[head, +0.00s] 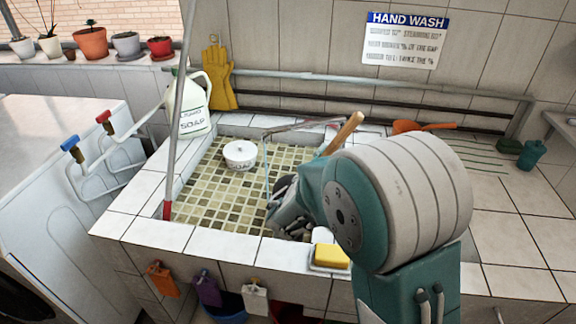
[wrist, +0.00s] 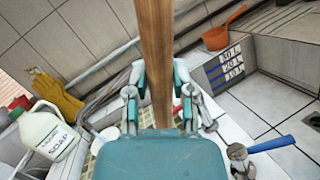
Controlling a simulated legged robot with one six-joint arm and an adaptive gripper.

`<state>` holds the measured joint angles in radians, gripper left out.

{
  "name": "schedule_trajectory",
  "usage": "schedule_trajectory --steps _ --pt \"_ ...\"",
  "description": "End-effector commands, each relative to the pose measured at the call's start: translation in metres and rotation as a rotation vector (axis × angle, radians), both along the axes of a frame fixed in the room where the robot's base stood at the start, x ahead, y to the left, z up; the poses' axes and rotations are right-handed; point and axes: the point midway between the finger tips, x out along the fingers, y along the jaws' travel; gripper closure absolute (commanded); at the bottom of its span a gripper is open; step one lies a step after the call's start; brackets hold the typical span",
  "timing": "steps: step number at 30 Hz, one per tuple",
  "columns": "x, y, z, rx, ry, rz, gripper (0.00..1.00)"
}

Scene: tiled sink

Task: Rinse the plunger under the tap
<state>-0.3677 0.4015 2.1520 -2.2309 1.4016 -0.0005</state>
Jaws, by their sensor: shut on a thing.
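The plunger's wooden handle (head: 345,132) slants up to the right behind my arm in the head view. In the wrist view the handle (wrist: 156,60) runs upright between my fingers. My gripper (head: 284,205) is low over the sink basin, and in the wrist view my gripper (wrist: 160,85) is shut on the handle. The plunger's rubber cup cannot be made out clearly. The tap's metal spout (head: 297,127) reaches over the basin from the back. A thin bluish stream (head: 266,165) falls from its end, just left of my gripper. I cannot tell whether water touches the plunger.
The tiled basin (head: 200,195) holds a white round pot (head: 240,154). A soap jug (head: 194,105) stands at its back left corner. A yellow sponge (head: 331,256) lies on the front rim. An orange scoop (head: 408,126) lies on the counter at the right. A thin pole (head: 180,100) stands at the left.

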Motion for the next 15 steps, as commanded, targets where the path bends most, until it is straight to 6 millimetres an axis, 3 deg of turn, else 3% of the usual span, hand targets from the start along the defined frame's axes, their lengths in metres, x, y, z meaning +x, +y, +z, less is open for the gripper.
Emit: schedule_trajectory --steps 15 --pt "-0.0054 -0.0042 0.0072 0.001 -0.005 -0.001 1.0"
